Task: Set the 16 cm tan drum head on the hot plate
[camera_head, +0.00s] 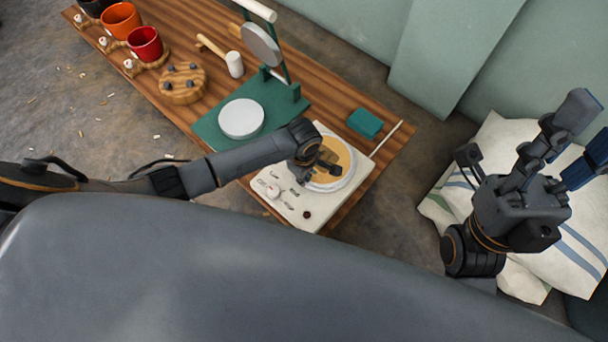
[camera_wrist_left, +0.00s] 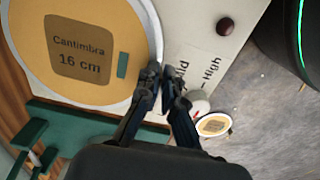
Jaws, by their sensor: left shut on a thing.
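The tan drum head (camera_head: 338,160) is a disc with a pale rim, over the hot plate (camera_head: 311,217) in the head view. In the left wrist view the drum head (camera_wrist_left: 100,28) carries a brown label reading "Cantimbra 16 cm". My left gripper (camera_head: 322,168) reaches over the hot plate from the left, shut on the drum head's edge; its fingertips (camera_wrist_left: 165,75) meet at the pale rim. I cannot tell whether the disc touches the plate beneath. The hot plate's panel (camera_wrist_left: 190,52) shows a knob and dial words. My right gripper (camera_head: 590,128) is open, empty, at the right.
A green stand (camera_head: 205,130) with a white disc (camera_head: 241,118) adjoins the hot plate on the wooden bench. A teal block (camera_head: 365,123) lies behind. A mallet (camera_head: 233,64), wooden round (camera_head: 183,83) and red cup (camera_head: 145,43) are further left. Cushions (camera_head: 510,150) lie right.

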